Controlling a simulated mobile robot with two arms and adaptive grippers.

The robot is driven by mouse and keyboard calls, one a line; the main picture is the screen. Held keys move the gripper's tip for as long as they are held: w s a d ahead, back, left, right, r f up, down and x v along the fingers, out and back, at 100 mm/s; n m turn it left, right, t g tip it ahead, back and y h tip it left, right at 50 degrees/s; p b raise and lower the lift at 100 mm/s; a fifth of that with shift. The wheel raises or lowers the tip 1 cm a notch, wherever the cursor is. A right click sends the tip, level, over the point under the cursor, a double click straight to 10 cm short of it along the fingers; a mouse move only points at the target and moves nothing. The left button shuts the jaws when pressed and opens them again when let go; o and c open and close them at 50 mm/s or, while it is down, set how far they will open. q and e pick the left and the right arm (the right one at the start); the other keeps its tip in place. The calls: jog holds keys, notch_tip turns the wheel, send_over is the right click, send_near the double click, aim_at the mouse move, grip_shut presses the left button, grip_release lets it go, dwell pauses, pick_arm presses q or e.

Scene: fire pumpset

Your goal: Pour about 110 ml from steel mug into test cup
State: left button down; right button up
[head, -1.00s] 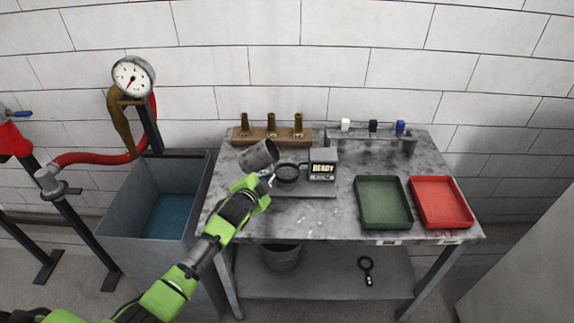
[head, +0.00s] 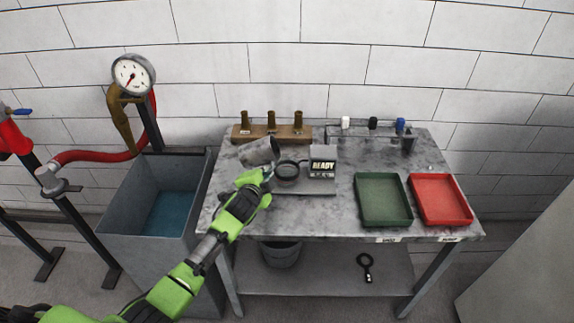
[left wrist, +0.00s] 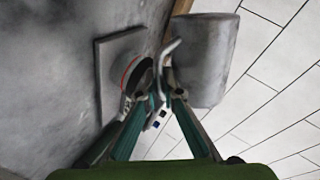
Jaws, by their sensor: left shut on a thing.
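The grey steel mug (head: 258,152) is tipped on its side over the table, its mouth turned toward the right. My left gripper (head: 267,174) is shut on its handle. The left wrist view shows the mug (left wrist: 208,62) beside the fingertips (left wrist: 163,94), with the pale handle between them. The test cup (head: 287,172), dark-rimmed, stands on a grey plate just right of the gripper. It also shows in part in the left wrist view (left wrist: 138,80), behind a finger. No liquid stream can be made out, and the cup's fill level cannot be read. My right gripper is out of view.
A display reading READY (head: 322,168) stands right of the cup. Behind are a wooden block (head: 285,139) with brass nozzles and a rack (head: 360,134) with coloured caps. Green (head: 383,201) and red (head: 441,200) trays lie right. A water tank (head: 157,206) stands left.

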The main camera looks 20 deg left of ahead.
pick_arm(q)
jog(key=shift+d+f+m, duration=0.15)
jog(key=shift+d+m, duration=0.05)
jog(key=shift+m, duration=0.1)
dwell(0.9)
jog(key=shift+w+d+r+m+y, duration=0.2)
jog(key=shift+d+m+y, duration=0.15)
jog(key=shift+y, duration=0.25)
dwell(0.5)
jog(key=shift+s+a+r+p, duration=0.1)
jog(key=shift+a+p, duration=0.05)
jog(key=shift+p, duration=0.2)
